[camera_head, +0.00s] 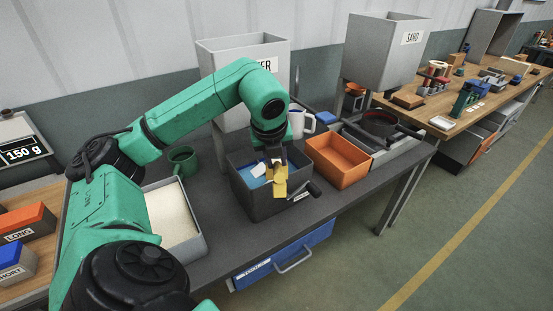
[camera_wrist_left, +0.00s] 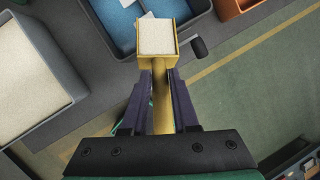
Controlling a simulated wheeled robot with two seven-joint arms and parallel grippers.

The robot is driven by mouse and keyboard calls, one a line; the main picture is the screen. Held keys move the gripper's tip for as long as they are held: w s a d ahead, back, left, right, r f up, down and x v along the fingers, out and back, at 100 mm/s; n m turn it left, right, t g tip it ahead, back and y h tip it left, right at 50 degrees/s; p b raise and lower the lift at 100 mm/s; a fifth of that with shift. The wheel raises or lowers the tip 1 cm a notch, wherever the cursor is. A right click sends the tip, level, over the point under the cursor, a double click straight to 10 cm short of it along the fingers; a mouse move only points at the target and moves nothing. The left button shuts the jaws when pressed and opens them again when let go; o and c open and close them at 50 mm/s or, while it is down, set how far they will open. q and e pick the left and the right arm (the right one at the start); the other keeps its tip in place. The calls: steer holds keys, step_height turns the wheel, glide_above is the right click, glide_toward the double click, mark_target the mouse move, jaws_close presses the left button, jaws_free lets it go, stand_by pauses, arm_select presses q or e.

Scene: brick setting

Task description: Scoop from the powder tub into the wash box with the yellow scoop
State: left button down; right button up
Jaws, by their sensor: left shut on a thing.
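My left gripper (camera_head: 275,157) is shut on the handle of the yellow scoop (camera_head: 279,188). In the left wrist view the gripper (camera_wrist_left: 160,88) points at the scoop (camera_wrist_left: 158,55), whose square bowl is full of white powder. The scoop is over the dark grey wash box (camera_head: 262,208), near its front side; the box also shows in the wrist view (camera_wrist_left: 198,10). Blue and something white show inside the box. The powder tub (camera_head: 192,250), grey and filled with white powder, is to the left; it also shows in the wrist view (camera_wrist_left: 72,84). My right gripper is out of view.
An orange bin (camera_head: 338,162) stands right of the wash box. A green mug (camera_head: 183,160) is behind the tub, and a white jug (camera_head: 300,122) behind the wash box. A black-handled thing (camera_head: 305,188) sits at the box's front right. A sand hopper (camera_head: 385,55) stands at the back.

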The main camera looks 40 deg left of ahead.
arm_select(q)
steer(key=w+a+r+g+h+p, duration=0.2)
steer(key=w+a+p, duration=0.2)
steer(key=p, duration=0.6)
steer(key=shift+h, duration=0.3)
stand_by(2.1)
steer(key=shift+w+a, duration=0.15)
step_height(320, 180, up, 5)
steer(key=t+y+b, duration=0.5)
steer(key=y+b, duration=0.1)
steer(key=b, duration=0.4)
steer(key=shift+t+b, duration=0.3)
steer(key=shift+b, duration=0.05)
